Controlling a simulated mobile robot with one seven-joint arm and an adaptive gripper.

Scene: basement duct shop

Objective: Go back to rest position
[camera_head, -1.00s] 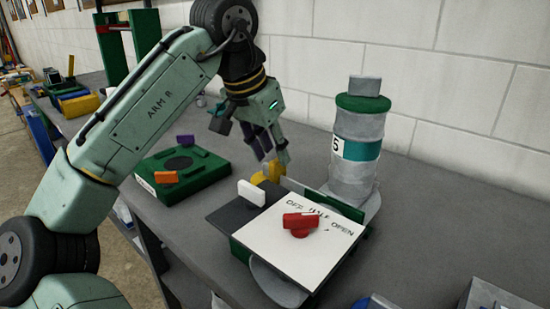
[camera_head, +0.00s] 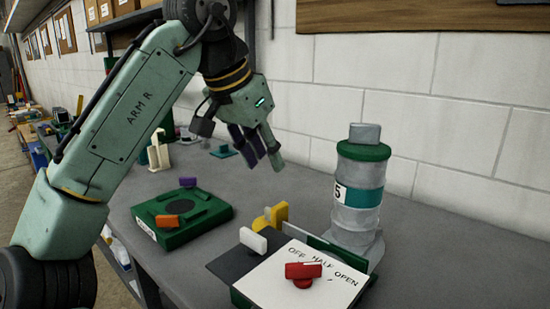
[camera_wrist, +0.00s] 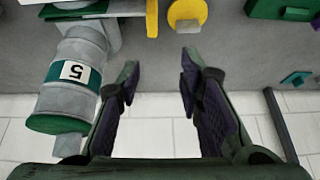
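My gripper (camera_head: 262,158) hangs in the air above the bench, in front of the white block wall. In the wrist view my gripper (camera_wrist: 158,70) is open, its two dark-padded fingers well apart with nothing between them. A yellow handle (camera_head: 270,218) stands on the bench below the gripper, clear of the fingers. It also shows at the top of the wrist view (camera_wrist: 187,12).
A grey canister (camera_head: 358,190) with green bands stands right of the gripper. A white panel marked OFF, HALF, OPEN (camera_head: 275,280) with a red knob (camera_head: 303,271) sits in front. A green box (camera_head: 180,222) lies left. Bench is clear at right.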

